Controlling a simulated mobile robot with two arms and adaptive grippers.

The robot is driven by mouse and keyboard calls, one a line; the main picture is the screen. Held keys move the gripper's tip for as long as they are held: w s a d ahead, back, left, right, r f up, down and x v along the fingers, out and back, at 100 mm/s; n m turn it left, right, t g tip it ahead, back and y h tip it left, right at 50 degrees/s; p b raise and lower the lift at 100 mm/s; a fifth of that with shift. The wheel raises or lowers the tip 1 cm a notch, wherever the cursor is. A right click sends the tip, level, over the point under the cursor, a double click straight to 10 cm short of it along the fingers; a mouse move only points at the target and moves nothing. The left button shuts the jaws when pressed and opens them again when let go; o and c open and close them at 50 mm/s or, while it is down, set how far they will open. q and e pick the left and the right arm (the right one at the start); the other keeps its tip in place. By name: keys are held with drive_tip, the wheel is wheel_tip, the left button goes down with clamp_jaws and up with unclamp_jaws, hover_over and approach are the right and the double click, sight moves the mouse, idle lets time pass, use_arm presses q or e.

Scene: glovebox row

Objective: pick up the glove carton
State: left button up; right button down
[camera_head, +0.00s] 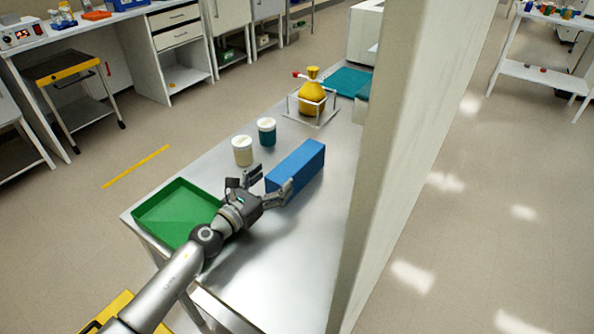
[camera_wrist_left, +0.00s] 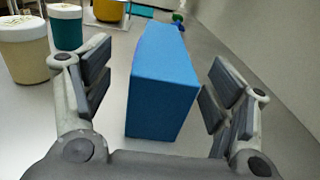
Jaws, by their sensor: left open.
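The glove carton appears to be the long blue box (camera_head: 297,166) lying on the steel table; no label shows. It also shows in the left wrist view (camera_wrist_left: 162,90), its near end between the fingers. My left gripper (camera_head: 264,187) is open at the carton's near end. In the left wrist view the left gripper's fingers (camera_wrist_left: 152,95) stand on either side of the carton, with gaps on both sides. My right gripper is not in view.
A cream-bodied jar (camera_head: 242,151) and a teal jar (camera_head: 267,132) stand left of the carton. A green tray (camera_head: 165,207) lies at the near left. A pale wall panel (camera_head: 400,150) borders the table's right side.

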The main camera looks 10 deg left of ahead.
sight(285, 170)
use_arm(q)
drive_tip(key=x, duration=0.5)
drive_tip(key=shift+d, duration=0.25)
drive_tip(key=c, duration=1.4)
drive_tip(key=shift+r, duration=0.1)
